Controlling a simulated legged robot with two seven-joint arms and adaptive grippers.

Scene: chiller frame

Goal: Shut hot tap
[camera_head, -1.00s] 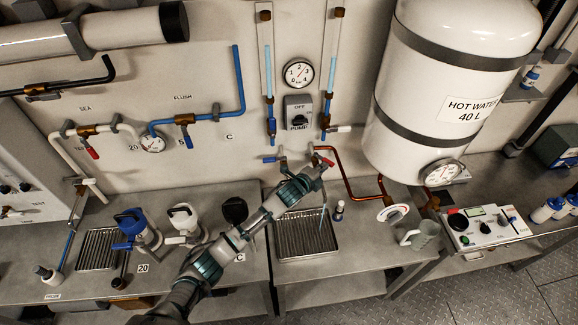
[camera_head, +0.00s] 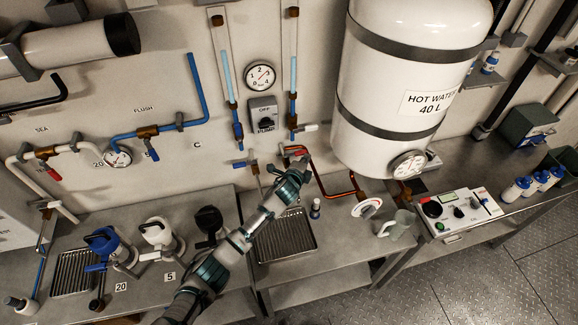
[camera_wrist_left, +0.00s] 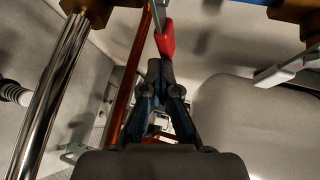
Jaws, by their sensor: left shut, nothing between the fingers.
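The hot tap's red lever (camera_head: 297,151) shows on the wall above the drip tray, left of the white hot water tank (camera_head: 395,85). My left gripper (camera_head: 299,164) reaches up from the lower left and is right at the lever, covering part of the tap. In the left wrist view, the red lever (camera_wrist_left: 166,40) hangs just beyond the fingertips of the left gripper (camera_wrist_left: 160,66). The fingertips are together with nothing between them; they are close to or touching the lever's tip, I cannot tell which. My right gripper is not in view.
A blue-handled tap (camera_head: 243,163) is just left of the hot tap. A copper pipe (camera_head: 338,192) runs right toward the tank. A drip tray (camera_head: 285,238), small bottle (camera_head: 315,209) and mug (camera_head: 398,225) are below on the bench. A chrome tube (camera_wrist_left: 52,92) stands left of the gripper.

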